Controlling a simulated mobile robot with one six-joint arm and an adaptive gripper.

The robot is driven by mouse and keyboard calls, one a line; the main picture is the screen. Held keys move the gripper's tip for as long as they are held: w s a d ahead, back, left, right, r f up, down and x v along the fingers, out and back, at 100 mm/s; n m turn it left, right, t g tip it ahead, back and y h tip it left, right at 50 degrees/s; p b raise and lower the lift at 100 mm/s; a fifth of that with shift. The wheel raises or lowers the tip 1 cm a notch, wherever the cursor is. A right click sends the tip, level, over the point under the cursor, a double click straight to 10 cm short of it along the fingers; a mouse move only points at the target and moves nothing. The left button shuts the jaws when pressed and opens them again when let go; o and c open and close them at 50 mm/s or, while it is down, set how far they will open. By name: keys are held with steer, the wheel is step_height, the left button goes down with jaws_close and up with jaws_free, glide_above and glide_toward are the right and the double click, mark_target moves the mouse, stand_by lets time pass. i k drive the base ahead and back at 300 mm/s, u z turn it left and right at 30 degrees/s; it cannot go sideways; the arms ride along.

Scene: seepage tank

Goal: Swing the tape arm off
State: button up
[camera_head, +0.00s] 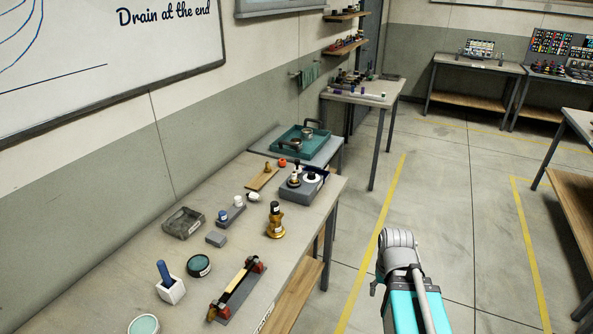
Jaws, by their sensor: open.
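No part can be made out for certain as the tape arm. On the near bench (115,268), a dark grey block (303,189) at the back right bears a white round piece (311,177) and a dark-topped knob (294,180). Nearer the front, a low dark stand (237,290) has red ends and a pale bar running lengthwise between them. Both are small, and I cannot tell whether any part of them swings. A grey and teal part of my arm shows at the lower right, over the floor and apart from the bench. My gripper's fingers do not show.
The bench also holds a brass piece with a black knob (275,220), a grey tray (183,222), a white holder (171,290) and round tins. A teal tray (327,153) stands behind. The aisle floor (455,210) right of the bench is clear.

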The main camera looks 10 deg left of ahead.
mark_target(299, 169)
steer(key=k, duration=0.8)
steer(key=z, duration=0.25)
steer(key=i, duration=0.55)
steer(key=z, duration=0.4)
steer(key=i, duration=1.7)
steer(key=u, duration=0.75)
